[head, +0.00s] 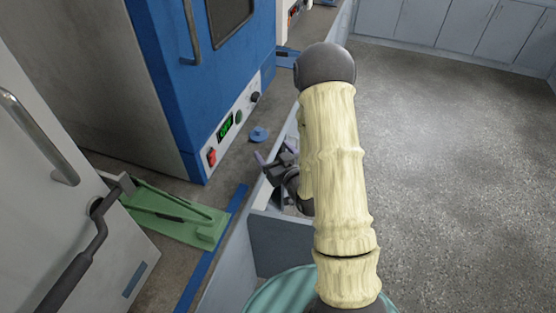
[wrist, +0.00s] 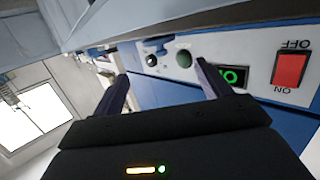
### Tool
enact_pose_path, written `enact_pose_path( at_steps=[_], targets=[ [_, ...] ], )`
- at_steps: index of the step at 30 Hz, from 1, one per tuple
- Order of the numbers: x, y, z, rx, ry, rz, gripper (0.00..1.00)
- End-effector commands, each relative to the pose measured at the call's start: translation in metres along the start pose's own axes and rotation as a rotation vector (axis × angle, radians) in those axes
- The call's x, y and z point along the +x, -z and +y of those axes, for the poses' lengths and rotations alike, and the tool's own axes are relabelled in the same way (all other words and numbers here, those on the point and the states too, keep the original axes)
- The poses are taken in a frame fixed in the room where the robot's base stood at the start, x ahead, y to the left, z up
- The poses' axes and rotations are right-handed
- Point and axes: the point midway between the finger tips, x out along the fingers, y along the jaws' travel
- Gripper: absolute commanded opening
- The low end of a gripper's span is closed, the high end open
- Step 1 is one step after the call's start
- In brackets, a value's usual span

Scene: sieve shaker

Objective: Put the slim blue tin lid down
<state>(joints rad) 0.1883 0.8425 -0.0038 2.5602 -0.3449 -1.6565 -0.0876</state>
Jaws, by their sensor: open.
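The slim blue tin lid (head: 259,134) lies on the grey bench top in front of the blue oven's control panel, in the head view. It looks flat, with a small raised part on top. My gripper (head: 272,156) is just on the near side of the lid, by the bench's front edge, apart from it. In the wrist view my gripper (wrist: 162,72) has its two fingers spread wide with nothing between them.
The blue oven (head: 180,80) stands behind the lid; its red switch (wrist: 290,70) and green display face my gripper. A green stand (head: 175,215) sits on the bench at left. An open drawer (head: 280,240) juts out below the bench edge. Floor at right is clear.

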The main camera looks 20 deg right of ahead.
Motion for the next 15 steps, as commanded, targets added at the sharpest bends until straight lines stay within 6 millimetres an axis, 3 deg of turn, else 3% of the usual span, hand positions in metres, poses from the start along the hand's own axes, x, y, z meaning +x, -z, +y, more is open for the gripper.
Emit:
enact_pose_path(
  at_steps=[8,15],
  targets=[
    [0.001,0.003,-0.002,-0.034,-0.012,-0.185,0.77],
    [-0.017,0.005,-0.004,-0.044,-0.048,-0.439,0.77]
  ],
)
